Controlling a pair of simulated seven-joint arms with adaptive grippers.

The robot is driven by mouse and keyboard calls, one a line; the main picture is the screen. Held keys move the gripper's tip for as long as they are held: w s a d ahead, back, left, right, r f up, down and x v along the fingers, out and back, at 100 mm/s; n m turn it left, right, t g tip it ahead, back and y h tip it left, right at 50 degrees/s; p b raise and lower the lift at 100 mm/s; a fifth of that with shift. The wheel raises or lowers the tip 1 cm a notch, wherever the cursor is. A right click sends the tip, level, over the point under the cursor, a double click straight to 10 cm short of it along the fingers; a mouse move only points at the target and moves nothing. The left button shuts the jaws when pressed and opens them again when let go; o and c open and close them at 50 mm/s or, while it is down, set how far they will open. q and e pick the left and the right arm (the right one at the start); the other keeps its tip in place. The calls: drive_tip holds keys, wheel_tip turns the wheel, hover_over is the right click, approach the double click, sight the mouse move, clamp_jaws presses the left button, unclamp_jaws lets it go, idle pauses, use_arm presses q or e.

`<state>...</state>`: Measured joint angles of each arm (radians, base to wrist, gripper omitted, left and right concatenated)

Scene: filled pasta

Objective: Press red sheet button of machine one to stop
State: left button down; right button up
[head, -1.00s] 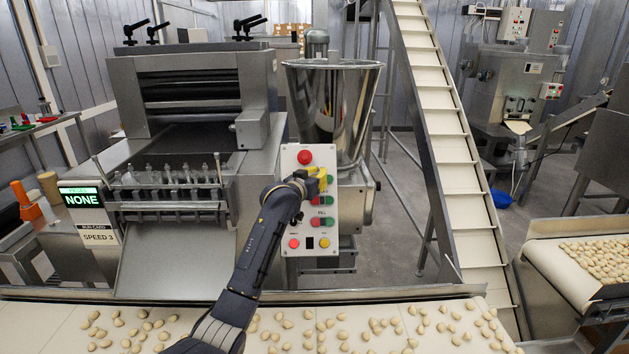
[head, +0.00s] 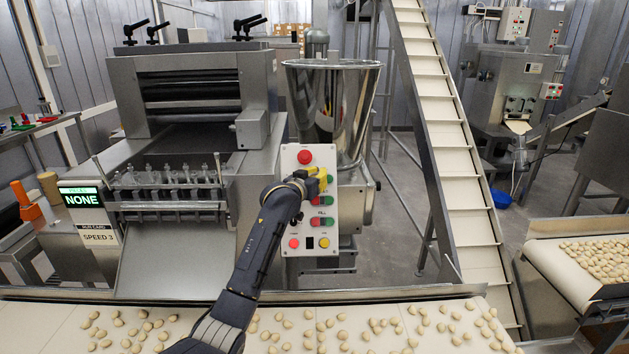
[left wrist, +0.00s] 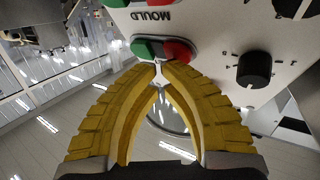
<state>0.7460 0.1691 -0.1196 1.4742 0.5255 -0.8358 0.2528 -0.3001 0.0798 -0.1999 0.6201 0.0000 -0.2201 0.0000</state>
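The white control panel (head: 332,262) of the sheet machine carries a red round button (head: 304,156) at its top and rows of paired red and green buttons below. My left gripper (head: 321,178) is in front of the upper pair and partly hides it. In the left wrist view, the yellow fingers (left wrist: 159,68) have their tips together and hold nothing. The tips are right at a pair with a red button (left wrist: 178,52) and a green button (left wrist: 145,50), above the MOULD label (left wrist: 152,16). I cannot tell whether they touch. My right gripper is out of view.
A steel hopper (head: 333,95) stands behind the panel. A black knob (left wrist: 254,69) is near the fingers. A belt (head: 60,325) with pasta pieces runs along the front. A green display (head: 83,198) reads NONE. An inclined conveyor (head: 440,130) rises at the right.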

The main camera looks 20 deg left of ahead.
use_arm(q)
drive_tip(key=shift+s+d+r, duration=0.15)
drive_tip(key=shift+s+r, duration=0.15)
drive_tip(key=shift+s, duration=0.1)
drive_tip(key=shift+s+d+r, duration=0.2)
drive_tip(key=shift+s+r, duration=0.25)
drive_tip(key=shift+s, duration=0.25)
drive_tip(key=shift+s+d+r, duration=0.25)
drive_tip(key=shift+s+r, duration=0.15)
drive_tip(key=shift+s, duration=0.25)
drive_tip(key=shift+s+d+r, duration=0.2)
drive_tip(key=shift+s+r, duration=0.25)
drive_tip(key=shift+s, duration=0.25)
